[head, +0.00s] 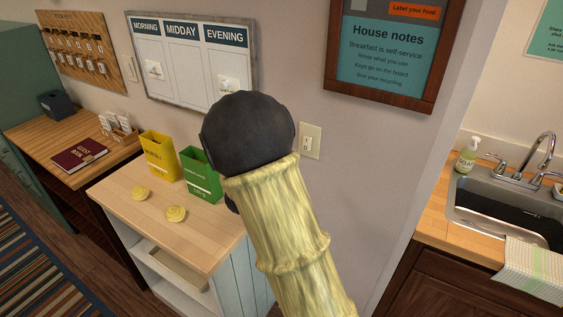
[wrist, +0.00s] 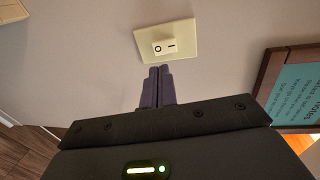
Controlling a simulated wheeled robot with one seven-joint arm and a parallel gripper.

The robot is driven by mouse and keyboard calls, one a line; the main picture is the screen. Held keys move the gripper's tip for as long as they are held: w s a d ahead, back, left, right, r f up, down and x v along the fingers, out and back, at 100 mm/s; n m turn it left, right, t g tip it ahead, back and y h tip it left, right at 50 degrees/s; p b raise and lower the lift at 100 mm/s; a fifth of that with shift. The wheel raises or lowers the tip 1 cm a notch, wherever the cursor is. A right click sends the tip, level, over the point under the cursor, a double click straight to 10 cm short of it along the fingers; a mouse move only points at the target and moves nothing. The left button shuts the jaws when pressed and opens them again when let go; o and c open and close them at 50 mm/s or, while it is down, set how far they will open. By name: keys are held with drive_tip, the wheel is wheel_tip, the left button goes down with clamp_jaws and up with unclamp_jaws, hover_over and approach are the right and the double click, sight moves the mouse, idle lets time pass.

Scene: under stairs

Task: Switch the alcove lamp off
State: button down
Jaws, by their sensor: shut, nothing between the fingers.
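A cream wall switch plate (head: 310,141) is on the wall below the House notes frame. In the wrist view the switch plate (wrist: 182,32) carries a small raised rocker (wrist: 164,46) marked with a circle and a line. Which side is pressed in I cannot tell. My gripper (wrist: 160,71) is shut and empty, its fingertips just below the rocker by the plate's lower edge in the wrist view. Whether they touch the plate I cannot tell. In the head view my arm hides the fingers. No alcove lamp is in view.
A wooden-topped cabinet (head: 115,198) with a yellow bin (head: 159,157), a green bin (head: 201,177) and two crumpled yellow balls stands below. The House notes frame (head: 331,62) hangs above the switch. A counter with a sink (head: 465,213) is at the right.

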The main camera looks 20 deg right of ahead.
drive_tip(key=p+x, duration=0.2)
drive_tip(key=x, duration=0.5)
drive_tip(key=shift+w+d+p, duration=0.25)
drive_tip(key=shift+d+p, duration=0.1)
drive_tip(key=shift+p, duration=0.05)
drive_tip(key=shift+f, duration=0.2)
